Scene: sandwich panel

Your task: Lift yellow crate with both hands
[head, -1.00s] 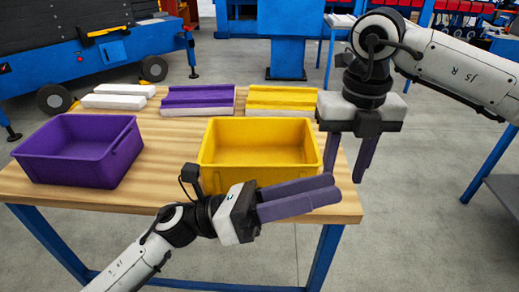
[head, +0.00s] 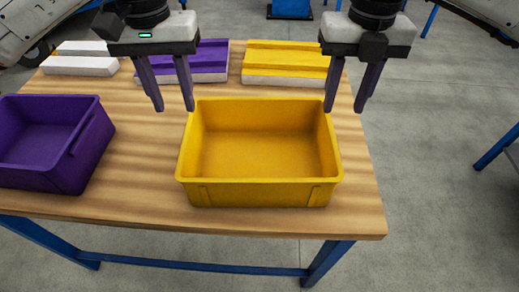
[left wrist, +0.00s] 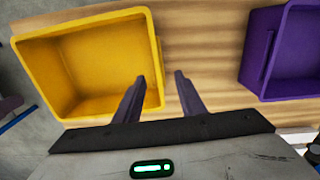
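The yellow crate (head: 260,193) stands upright and empty on the wooden table; it also shows in the left wrist view (left wrist: 90,108). My left gripper (head: 174,110) points down, open and empty, at the crate's left back corner. In the left wrist view its fingertips (left wrist: 160,76) appear on either side of the crate's side wall, one over the inside and one over the table. My right gripper (head: 344,112) points down, open and empty, at the right back corner, one finger near the rim and one outside. I cannot tell how high the fingertips are above the rim.
A purple crate (head: 85,165) stands to the left with a gap of bare table (head: 140,170). Behind are yellow panels (head: 285,65), purple panels (head: 212,58) and white blocks (head: 80,66). The table's right edge is close to the yellow crate.

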